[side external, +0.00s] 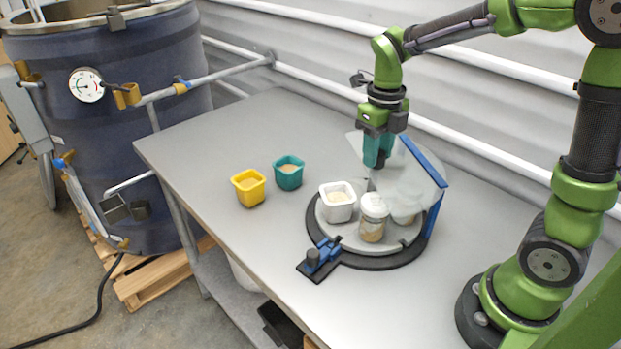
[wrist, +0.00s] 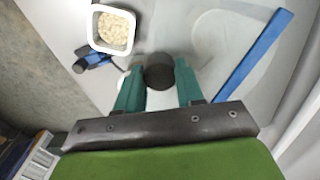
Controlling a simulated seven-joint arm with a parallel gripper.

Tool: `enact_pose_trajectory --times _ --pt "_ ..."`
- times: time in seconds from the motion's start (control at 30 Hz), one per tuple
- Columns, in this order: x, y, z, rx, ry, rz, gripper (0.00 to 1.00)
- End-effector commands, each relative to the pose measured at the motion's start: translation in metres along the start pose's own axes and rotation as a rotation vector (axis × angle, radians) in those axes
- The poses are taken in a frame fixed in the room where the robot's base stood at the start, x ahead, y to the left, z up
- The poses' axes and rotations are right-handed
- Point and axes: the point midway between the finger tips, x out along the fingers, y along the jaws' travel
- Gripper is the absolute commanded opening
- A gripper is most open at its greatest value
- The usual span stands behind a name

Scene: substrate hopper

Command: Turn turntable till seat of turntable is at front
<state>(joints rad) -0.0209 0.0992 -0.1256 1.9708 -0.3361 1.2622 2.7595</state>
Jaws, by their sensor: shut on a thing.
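The turntable (side external: 385,238) is a grey disc in a black ring base on the table. A white square cup of pale flakes (side external: 337,203) and a white-lidded jar (side external: 372,218) stand on it; another jar shows faintly behind a clear panel. My gripper (side external: 376,162) points down over its back part. In the wrist view, its teal fingers are shut on a dark round post (wrist: 160,72), and the white cup (wrist: 112,30) is up and to the left. I cannot make out the seat as a separate part.
A clear shield with a blue edge bar (side external: 424,160) stands close right of my gripper. A blue stop (side external: 322,255) sits at the ring's front left. A yellow cup (side external: 248,187) and a teal cup (side external: 288,172) stand left. The table's left end is clear.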

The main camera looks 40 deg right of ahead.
Motion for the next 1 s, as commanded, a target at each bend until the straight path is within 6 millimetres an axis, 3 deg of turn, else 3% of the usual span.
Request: enact_pose_trajectory --times 0.17,1.0 --pt "0.0000 -0.0001 0.0000 -0.026 0.000 0.000 0.18" --pt "0.0000 -0.0003 0.0001 -0.791 0.000 -0.001 0.18"
